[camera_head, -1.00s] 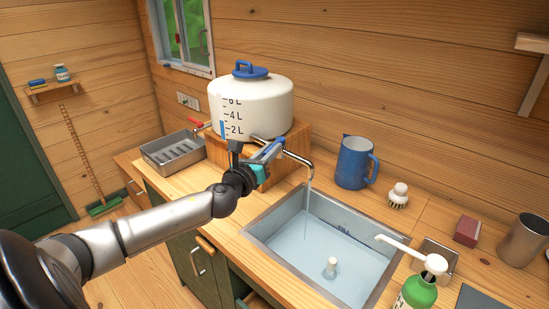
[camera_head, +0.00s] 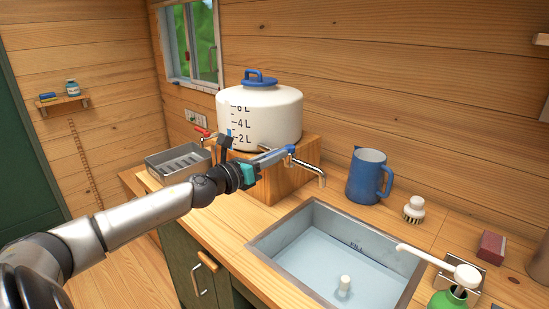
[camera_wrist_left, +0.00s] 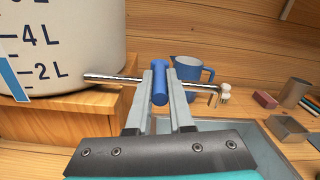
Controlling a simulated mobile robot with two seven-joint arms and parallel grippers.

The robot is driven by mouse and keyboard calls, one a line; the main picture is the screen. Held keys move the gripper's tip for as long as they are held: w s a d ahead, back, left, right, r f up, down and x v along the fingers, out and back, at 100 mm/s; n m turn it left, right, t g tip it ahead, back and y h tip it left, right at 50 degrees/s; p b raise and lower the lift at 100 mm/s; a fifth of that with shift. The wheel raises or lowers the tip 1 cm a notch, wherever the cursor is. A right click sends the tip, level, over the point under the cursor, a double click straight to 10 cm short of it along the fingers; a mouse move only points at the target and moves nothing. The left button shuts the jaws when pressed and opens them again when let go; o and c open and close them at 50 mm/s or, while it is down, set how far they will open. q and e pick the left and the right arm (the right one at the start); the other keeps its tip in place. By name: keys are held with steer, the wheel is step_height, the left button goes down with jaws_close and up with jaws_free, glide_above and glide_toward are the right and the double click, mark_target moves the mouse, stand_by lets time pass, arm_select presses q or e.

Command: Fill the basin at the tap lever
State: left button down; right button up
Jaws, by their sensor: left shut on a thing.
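The blue tap lever (camera_head: 290,150) sits on the metal tap pipe (camera_head: 311,168) of the white water tank (camera_head: 262,118). My left gripper (camera_head: 279,156) is shut on the lever; in the wrist view the blue lever (camera_wrist_left: 160,85) stands between the two fingers. The spout (camera_wrist_left: 215,98) bends down at the pipe's end, and no stream shows from it now. The basin (camera_head: 285,262) is sunk in the counter and holds pale blue water. A FILL mark (camera_head: 357,247) shows on its back wall, close to the water surface. My right gripper is not in view.
A blue jug (camera_head: 366,178), a white brush (camera_head: 414,210) and a red block (camera_head: 491,246) stand behind the basin. A grey rack (camera_head: 178,163) stands left of the tank.

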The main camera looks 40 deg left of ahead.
arm_select(q)
steer(key=c, duration=0.8)
jaws_free()
steer(key=shift+s+a+f, duration=0.1)
steer(key=shift+s, duration=1.25)
steer(key=s+a+p, duration=0.1)
steer(key=s, duration=1.1)
steer(key=shift+s+a, duration=0.15)
steer(key=shift+s, duration=0.1)
